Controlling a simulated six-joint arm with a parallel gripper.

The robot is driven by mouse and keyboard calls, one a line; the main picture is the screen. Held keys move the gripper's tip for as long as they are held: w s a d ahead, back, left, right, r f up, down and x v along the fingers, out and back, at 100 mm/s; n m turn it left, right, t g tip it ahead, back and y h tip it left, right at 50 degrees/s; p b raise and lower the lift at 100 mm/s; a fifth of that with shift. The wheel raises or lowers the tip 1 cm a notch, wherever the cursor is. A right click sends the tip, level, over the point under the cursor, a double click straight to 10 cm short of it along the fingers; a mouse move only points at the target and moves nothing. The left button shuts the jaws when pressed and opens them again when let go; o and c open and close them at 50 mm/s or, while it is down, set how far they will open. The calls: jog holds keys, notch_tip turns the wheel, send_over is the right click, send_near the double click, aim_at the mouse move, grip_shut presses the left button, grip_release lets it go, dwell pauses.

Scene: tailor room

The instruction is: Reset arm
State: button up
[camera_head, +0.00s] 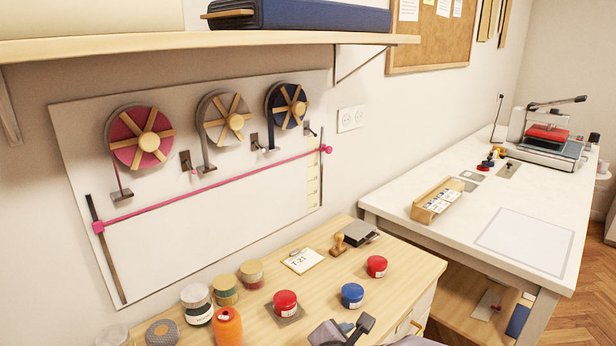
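Part of my gripper (345,330) shows at the bottom edge, over the front of the wooden cabinet top (395,262). It is grey and dark, and cut off by the frame. I cannot tell whether its fingers are apart or hold anything. A blue-lidded jar (352,295) stands just behind it. A red-lidded jar (285,303) is to its left on a small grey plate, and another red-lidded jar (376,266) is farther back.
Several jars and an orange bottle (227,328) crowd the left. A T-21 card (302,261), wooden stamp (338,244) and grey pad (357,234) lie at the back. A ribbon-reel board (220,190) hangs behind. A white table (440,165) with a press (546,138) stands right.

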jog(key=s+d+m+g+p, duration=0.4)
jog(key=s+d+m+g, duration=0.25)
jog(key=s+m, duration=0.3)
jog(key=s+a+r+m+g+y+p, duration=0.1)
jog(key=s+m+y+p, duration=0.3)
jog(key=m, duration=1.1)
jog(key=s+a+g+y, duration=0.1)
jog(key=s, duration=0.2)
jog(key=shift+s+a+r, duration=0.15)
jog(key=shift+s+r, duration=0.15)
